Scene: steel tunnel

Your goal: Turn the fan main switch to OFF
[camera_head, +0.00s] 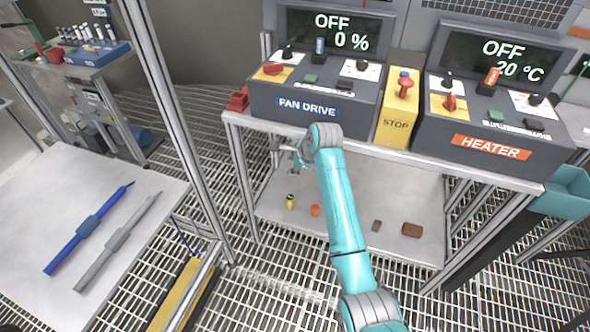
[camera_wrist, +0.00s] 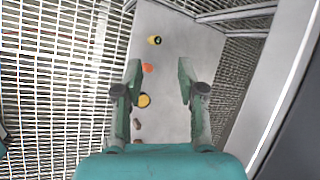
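The fan drive console (camera_head: 305,107) stands on the steel bench, and its screen (camera_head: 335,33) reads OFF and 0 %. A red rotary handle (camera_head: 273,69) on a yellow plate sits at the left of its panel; it looks turned roughly crosswise, unlike the more upright red handle on the heater. No label beside it is readable. My gripper (camera_head: 296,152) is in front of and below the console's left part, apart from it. In the wrist view my gripper (camera_wrist: 159,68) points down with its fingers apart and nothing between them. The red handle is not visible there.
The yellow STOP box (camera_head: 393,122) and the heater console (camera_head: 495,125) stand to the right. A steel post (camera_head: 160,80) rises at left. Small objects, including a yellow one (camera_head: 290,202), lie on the lower shelf (camera_head: 345,227).

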